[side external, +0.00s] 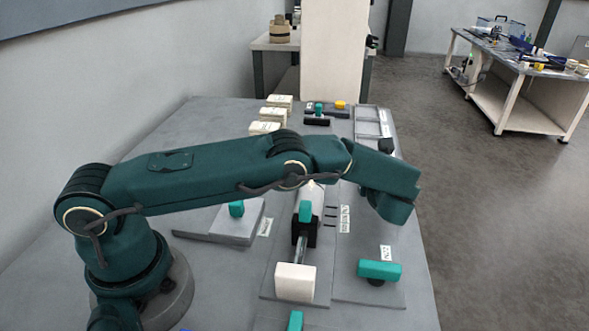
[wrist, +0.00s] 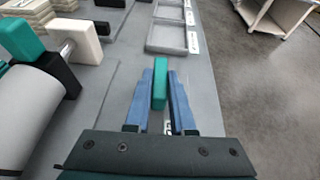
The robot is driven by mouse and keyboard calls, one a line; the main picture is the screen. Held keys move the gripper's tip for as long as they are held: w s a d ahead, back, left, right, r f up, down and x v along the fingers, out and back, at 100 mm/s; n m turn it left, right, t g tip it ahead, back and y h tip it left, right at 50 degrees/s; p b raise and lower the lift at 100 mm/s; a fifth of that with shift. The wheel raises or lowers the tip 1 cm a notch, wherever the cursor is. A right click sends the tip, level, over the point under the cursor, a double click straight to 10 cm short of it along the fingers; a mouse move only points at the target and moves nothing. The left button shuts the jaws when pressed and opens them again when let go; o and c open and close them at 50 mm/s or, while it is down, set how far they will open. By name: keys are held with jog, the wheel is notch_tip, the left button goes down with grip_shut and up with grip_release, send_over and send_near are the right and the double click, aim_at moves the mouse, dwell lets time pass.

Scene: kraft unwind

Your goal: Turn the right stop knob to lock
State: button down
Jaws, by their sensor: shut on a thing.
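My gripper (wrist: 160,88) shows in the wrist view with its two blue fingers closed on a green bar-shaped knob (wrist: 160,75). The knob's long side points away from the camera, in line with the fingers. In the side external view my wrist end hangs over the right side of the table, and the fingers and held knob are hidden. Another green knob (side external: 380,269) lies crosswise on a grey plate (side external: 360,292) at the near right, apart from my gripper.
Left of the gripper is a pale roll (wrist: 35,120) on a shaft with a black collar, a green knob (wrist: 20,38) and a white end block (wrist: 77,40). Grey trays (wrist: 172,28) lie ahead. The table's right edge is close, with open floor beyond.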

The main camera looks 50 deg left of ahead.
jog(key=shift+w+r, duration=0.15)
jog(key=shift+w, duration=0.05)
jog(key=shift+s+d+n+g+y, duration=0.15)
jog(key=shift+n+g+y, duration=0.15)
jog(key=shift+n+g, duration=0.2)
jog(key=c, duration=0.8)
grip_release()
jog(key=shift+o, duration=0.2)
jog(key=shift+v, duration=2.5)
